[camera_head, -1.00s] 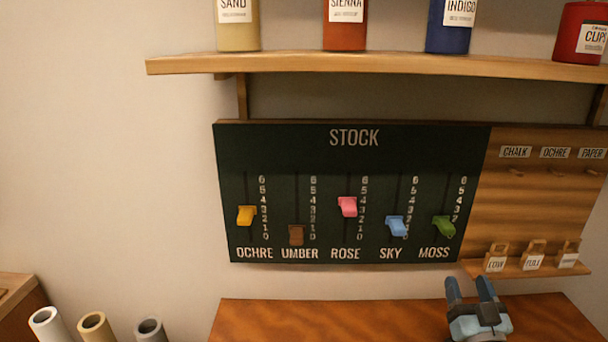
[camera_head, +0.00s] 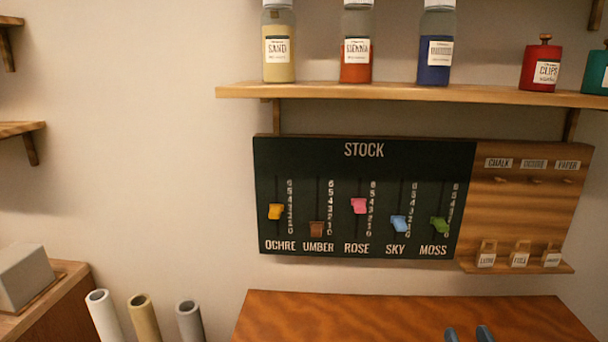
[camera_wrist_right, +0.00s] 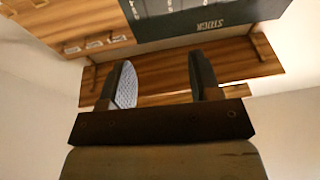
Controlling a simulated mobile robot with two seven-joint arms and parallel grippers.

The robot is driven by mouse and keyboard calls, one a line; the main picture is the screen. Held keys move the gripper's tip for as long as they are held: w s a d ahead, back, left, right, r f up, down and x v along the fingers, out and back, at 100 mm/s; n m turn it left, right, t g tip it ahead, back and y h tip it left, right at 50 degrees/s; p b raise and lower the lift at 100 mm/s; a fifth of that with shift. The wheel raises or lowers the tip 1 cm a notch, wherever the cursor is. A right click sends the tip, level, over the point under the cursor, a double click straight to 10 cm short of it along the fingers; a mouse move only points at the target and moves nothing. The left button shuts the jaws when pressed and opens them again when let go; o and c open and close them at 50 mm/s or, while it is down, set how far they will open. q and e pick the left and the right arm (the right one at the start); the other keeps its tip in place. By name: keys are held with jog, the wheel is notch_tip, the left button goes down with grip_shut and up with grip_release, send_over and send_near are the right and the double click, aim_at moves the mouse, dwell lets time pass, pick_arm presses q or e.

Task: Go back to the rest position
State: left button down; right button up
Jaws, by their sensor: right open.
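My right gripper (camera_head: 468,334) shows only its two fingertips at the bottom edge of the head view, over the wooden table. In the right wrist view my right gripper (camera_wrist_right: 158,82) is open, its fingers apart with nothing between them. The dark stock board (camera_head: 360,165) hangs on the wall beyond it, apart from the fingers. Its sliders are ochre (camera_head: 275,211), umber (camera_head: 316,229), rose (camera_head: 358,206), sky (camera_head: 398,223) and moss (camera_head: 438,224). My left gripper is not in view.
A shelf (camera_head: 400,92) above the board holds several jars, with a red clips tin (camera_head: 541,66) at right. A wooden panel (camera_head: 530,210) with small tags adjoins the board. The table top (camera_head: 400,315) below is clear. Paper rolls (camera_head: 144,315) stand at lower left.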

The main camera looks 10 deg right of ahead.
jog(key=s+a+f+n+g+y+p, duration=0.25)
jog(key=a+f+g+y, duration=0.2)
jog(key=a+f, duration=0.55)
pick_arm(q)
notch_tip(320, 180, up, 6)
jog(key=p, duration=0.3)
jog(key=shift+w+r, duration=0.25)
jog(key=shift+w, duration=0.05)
pick_arm(e)
jog(key=s+a+f+n+g+y, duration=0.3)
jog(key=s+a+f+g, duration=0.2)
jog(key=s+a+f, duration=0.4)
jog(key=s+a, duration=0.1)
jog(key=a, duration=0.1)
jog(key=shift+a+f+y, duration=0.2)
jog(key=shift+a+y, duration=0.15)
jog(key=shift+a, duration=0.05)
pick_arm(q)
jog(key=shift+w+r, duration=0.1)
pick_arm(e)
jog(key=shift+s, duration=0.1)
jog(key=shift+c, duration=0.2)
